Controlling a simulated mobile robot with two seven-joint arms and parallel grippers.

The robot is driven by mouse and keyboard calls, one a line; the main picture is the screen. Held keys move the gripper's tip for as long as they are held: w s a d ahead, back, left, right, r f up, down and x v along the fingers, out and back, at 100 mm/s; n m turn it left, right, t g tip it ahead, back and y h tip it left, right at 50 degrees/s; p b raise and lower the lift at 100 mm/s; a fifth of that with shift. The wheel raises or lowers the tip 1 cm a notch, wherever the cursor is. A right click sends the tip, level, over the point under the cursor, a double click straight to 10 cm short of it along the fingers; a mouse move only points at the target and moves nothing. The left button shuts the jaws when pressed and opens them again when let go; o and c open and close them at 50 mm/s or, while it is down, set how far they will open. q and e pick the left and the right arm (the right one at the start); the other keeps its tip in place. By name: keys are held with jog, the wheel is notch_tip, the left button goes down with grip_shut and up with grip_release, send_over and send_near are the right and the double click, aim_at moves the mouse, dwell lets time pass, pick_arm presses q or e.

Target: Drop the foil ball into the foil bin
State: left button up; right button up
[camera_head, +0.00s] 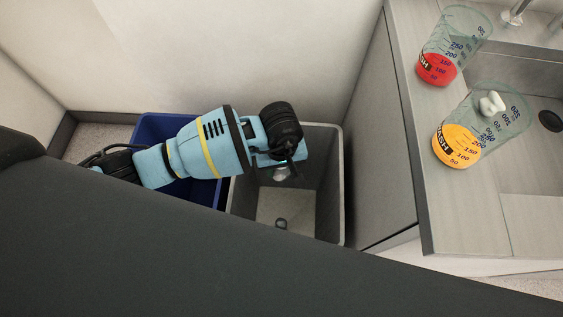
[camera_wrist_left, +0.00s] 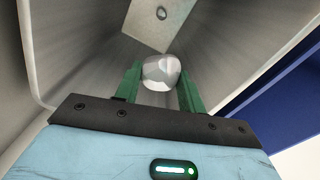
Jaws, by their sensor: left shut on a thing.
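A small silvery foil ball (camera_wrist_left: 161,72) shows in the left wrist view between the green fingers of my left gripper (camera_wrist_left: 160,90), which is shut on it. In the head view the foil ball (camera_head: 281,173) is just below my left gripper (camera_head: 284,164), partly hidden by it. The gripper is over the opening of a grey bin (camera_head: 341,190), and the ball is apart from the bin's floor. A small dark ring-like mark or object lies on the bin floor. A blue bin (camera_head: 150,128) stands beside it, partly behind my left arm. My right gripper is out of view.
A counter with a sink (camera_head: 530,95) is at the right. On it stand a beaker with red liquid (camera_head: 437,68) and a beaker with orange liquid (camera_head: 457,146). A cabinet side (camera_head: 375,150) rises close to the grey bin's right, and a wall stands behind the bins.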

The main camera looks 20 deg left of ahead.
pick_arm(q)
jog(key=o, duration=1)
jog(key=shift+f, duration=0.2)
jog(key=shift+o, duration=0.2)
jog(key=shift+r, duration=0.15)
notch_tip(320, 180, up, 7)
jog(key=shift+r+p, duration=0.1)
jog(key=shift+p, duration=0.35)
jog(key=shift+r, duration=0.2)
